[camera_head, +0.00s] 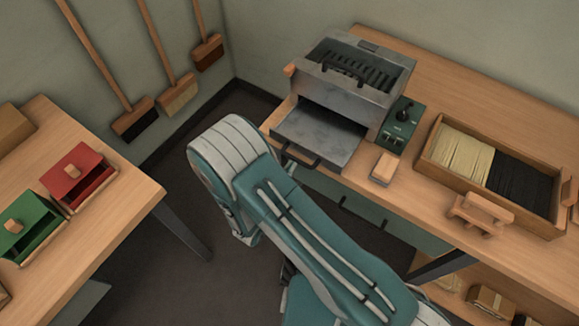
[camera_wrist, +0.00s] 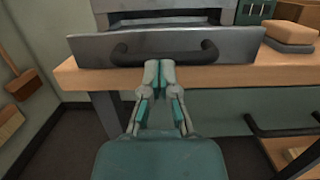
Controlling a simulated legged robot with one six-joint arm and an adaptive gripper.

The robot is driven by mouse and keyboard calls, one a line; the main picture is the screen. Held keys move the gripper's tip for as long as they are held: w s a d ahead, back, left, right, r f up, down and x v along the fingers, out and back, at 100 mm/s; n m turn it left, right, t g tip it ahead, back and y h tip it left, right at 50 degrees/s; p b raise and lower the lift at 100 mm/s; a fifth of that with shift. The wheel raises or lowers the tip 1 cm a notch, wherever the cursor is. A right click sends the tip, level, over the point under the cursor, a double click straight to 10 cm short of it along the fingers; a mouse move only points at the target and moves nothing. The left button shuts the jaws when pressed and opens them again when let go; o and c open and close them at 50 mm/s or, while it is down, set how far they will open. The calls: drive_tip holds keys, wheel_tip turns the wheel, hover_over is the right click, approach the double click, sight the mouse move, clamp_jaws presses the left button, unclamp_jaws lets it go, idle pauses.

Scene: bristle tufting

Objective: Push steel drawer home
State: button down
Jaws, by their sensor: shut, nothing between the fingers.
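The steel drawer (camera_head: 318,134) sticks out of the front of the grey steel machine (camera_head: 352,72) on the right bench. Its dark bar handle (camera_head: 300,155) faces the aisle. In the wrist view the drawer front (camera_wrist: 90,47) spans the top, with the curved black handle (camera_wrist: 190,54) across it. My gripper (camera_wrist: 159,68) is shut and empty, its tips just below the middle of the handle, in front of the drawer's lower edge. I cannot tell whether they touch it.
A green control box (camera_head: 400,125) and a wooden block (camera_head: 384,168) stand right of the drawer. A wooden tray (camera_head: 432,158) of bristles lies further right. Red (camera_head: 76,176) and green (camera_head: 28,225) boxes sit on the left bench. Brooms hang on the wall.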

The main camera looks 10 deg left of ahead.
drive_tip(key=shift+d, duration=0.1)
drive_tip(key=x, duration=0.2)
drive_tip(key=f+x, duration=0.1)
drive_tip(key=x, duration=0.4)
drive_tip(key=shift+w+d+f, duration=0.1)
drive_tip(key=shift+w+d, duration=0.1)
drive_tip(key=shift+w, duration=0.25)
drive_tip(key=shift+s+a, duration=0.1)
drive_tip(key=shift+s, duration=0.05)
drive_tip(key=v, duration=1.4)
drive_tip(key=g+y, duration=0.2)
drive_tip(key=g, duration=0.2)
approach(304, 150)
drive_tip(key=x, duration=1.1)
